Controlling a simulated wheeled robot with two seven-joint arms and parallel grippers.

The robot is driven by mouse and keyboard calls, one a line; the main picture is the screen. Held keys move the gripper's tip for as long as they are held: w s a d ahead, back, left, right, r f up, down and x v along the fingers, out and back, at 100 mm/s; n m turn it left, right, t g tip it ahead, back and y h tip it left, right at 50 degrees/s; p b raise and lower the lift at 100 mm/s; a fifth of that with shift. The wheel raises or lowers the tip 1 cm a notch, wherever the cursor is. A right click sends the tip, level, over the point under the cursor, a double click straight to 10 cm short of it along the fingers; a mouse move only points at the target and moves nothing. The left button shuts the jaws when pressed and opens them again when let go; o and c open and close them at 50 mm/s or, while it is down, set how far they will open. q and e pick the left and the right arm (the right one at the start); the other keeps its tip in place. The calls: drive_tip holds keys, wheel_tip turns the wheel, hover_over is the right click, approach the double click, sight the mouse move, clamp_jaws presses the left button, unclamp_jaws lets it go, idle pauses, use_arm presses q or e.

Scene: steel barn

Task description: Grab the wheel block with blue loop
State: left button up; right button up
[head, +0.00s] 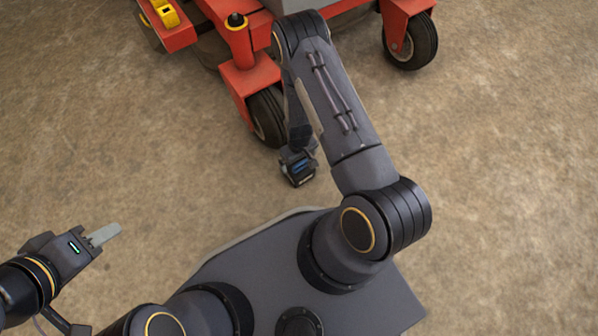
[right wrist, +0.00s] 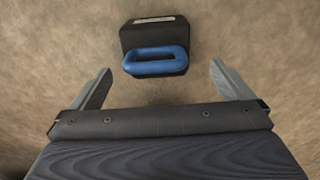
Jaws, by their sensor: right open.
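The wheel block (right wrist: 153,36) is a small black block on the floor, with a blue loop (right wrist: 156,61) on its near side in the right wrist view. My right gripper (right wrist: 160,70) is open and empty, one finger on either side of the picture, with the block ahead between them and apart from both. In the head view a small dark shape with blue on it, which looks like the block (head: 300,168), shows below my right forearm; the right fingers are not clear there. My left gripper (head: 104,234) is at the lower left, away from the block; its finger gap is not clear.
A red machine with black wheels (head: 268,115) stands at the top, close behind my right forearm. Another of its wheels (head: 412,42) is at the upper right. The brown floor (head: 500,180) is clear to the right and left.

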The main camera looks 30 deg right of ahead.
sight(298, 173)
drive_tip(key=f+b, duration=0.1)
drive_tip(key=f, duration=0.1)
drive_tip(key=f+b, duration=0.1)
drive_tip(key=f, duration=0.1)
drive_tip(key=f+b, duration=0.1)
drive_tip(key=f, duration=0.1)
drive_tip(key=shift+w+d+f+b, duration=0.1)
drive_tip(key=shift+w+d+b, duration=0.15)
drive_tip(key=shift+w+b, duration=0.1)
drive_tip(key=shift+c, duration=0.4)
drive_tip(key=c, duration=1.2)
drive_tip(key=shift+o, duration=0.2)
